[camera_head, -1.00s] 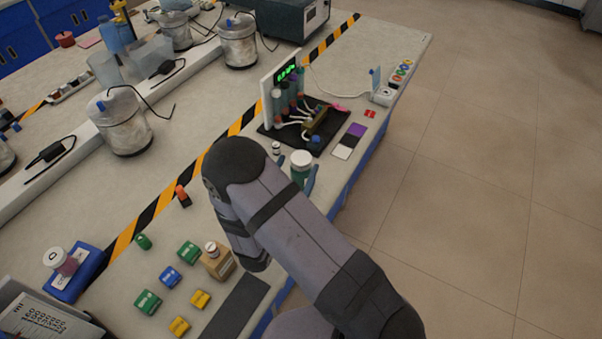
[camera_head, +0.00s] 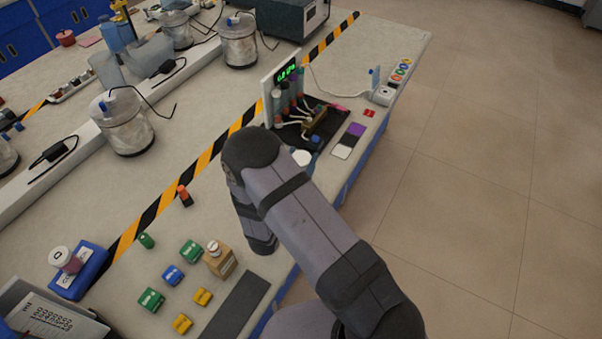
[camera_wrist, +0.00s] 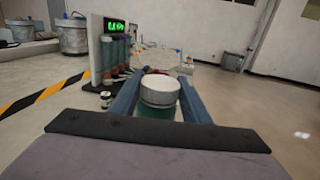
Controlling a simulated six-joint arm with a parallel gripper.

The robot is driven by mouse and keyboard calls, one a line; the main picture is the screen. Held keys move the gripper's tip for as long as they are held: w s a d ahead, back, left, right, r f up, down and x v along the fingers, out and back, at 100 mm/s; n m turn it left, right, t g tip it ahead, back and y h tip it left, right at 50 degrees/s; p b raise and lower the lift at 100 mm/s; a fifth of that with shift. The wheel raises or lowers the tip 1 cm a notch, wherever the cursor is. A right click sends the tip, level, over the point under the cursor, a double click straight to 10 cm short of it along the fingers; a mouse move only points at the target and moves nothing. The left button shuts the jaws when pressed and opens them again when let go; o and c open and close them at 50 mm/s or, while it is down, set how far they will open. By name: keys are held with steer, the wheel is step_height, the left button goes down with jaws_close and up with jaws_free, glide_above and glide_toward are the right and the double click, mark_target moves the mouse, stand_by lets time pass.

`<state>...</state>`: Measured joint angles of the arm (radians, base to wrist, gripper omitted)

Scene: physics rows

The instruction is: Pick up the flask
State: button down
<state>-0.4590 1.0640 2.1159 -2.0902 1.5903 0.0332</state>
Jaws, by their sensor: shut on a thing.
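The flask (camera_wrist: 158,94) has a white cap and a green body. In the wrist view it sits between the two blue fingers of my gripper (camera_wrist: 157,88), which is shut on it. I cannot tell whether the flask's base touches the bench.
A black board with upright tubes, wires and a green display (camera_head: 287,73) stands just beyond the flask. A small vial (camera_wrist: 105,99) is left of my gripper. Striped tape (camera_head: 165,204) crosses the bench.

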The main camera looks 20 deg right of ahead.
steer(key=shift+r, duration=0.25)
